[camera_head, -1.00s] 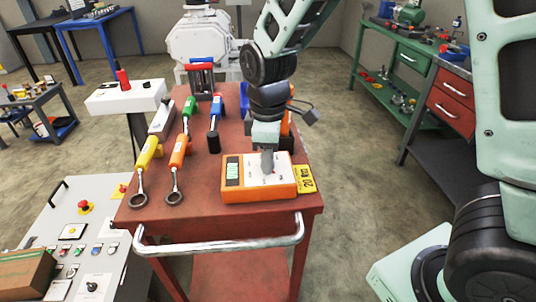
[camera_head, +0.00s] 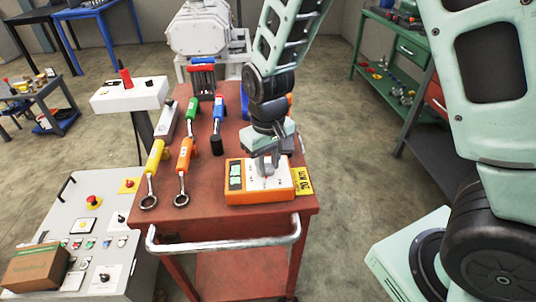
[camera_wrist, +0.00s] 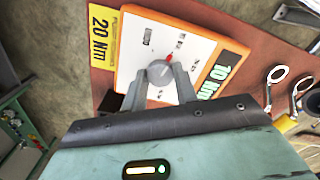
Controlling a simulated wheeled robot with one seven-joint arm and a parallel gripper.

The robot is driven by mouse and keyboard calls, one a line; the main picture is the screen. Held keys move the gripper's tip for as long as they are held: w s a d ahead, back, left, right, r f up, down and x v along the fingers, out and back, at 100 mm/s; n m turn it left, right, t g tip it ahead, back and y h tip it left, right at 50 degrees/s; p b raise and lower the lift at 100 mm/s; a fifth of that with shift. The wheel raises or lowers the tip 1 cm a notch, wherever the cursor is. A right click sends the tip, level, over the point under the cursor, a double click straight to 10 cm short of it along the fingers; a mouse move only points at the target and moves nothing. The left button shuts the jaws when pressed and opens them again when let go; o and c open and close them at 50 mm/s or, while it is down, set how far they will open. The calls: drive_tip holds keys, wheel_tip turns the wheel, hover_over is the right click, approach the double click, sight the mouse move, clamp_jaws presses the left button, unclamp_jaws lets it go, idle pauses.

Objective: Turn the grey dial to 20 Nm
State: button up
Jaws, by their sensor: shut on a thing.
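The orange box with a white face (camera_head: 259,190) lies near the front right of the red cart top. In the wrist view its grey dial (camera_wrist: 159,73) has a red pointer mark at its upper right. My gripper (camera_wrist: 163,80) is shut on the dial, with a finger on either side. In the head view my gripper (camera_head: 267,163) comes down on the box from above and hides most of the dial. The green display (camera_wrist: 222,73) reads 10 Nm in the wrist view. A yellow tag (camera_wrist: 103,38) beside the box reads 20 Nm.
Several torque wrenches with coloured handles (camera_head: 185,157) lie on the cart left of the box. The red cart (camera_head: 215,225) has a metal handle (camera_head: 228,242) along its front. A grey control panel (camera_head: 95,235) stands at the lower left.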

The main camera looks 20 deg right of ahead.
sight(267, 167)
drive_tip(key=m+p, duration=0.1)
drive_tip(key=m, duration=0.1)
drive_tip(key=m+p, duration=0.2)
drive_tip(key=m, duration=0.1)
drive_tip(key=shift+r+m+p, duration=0.2)
drive_tip(key=shift+m+p, duration=0.1)
drive_tip(key=shift+w+f+m+p, duration=0.15)
drive_tip(key=shift+m+p, duration=1.05)
drive_tip(key=shift+m, duration=0.9)
drive_tip(key=o, duration=1)
wheel_tip(267, 167, up, 17)
drive_tip(key=shift+r, duration=0.2)
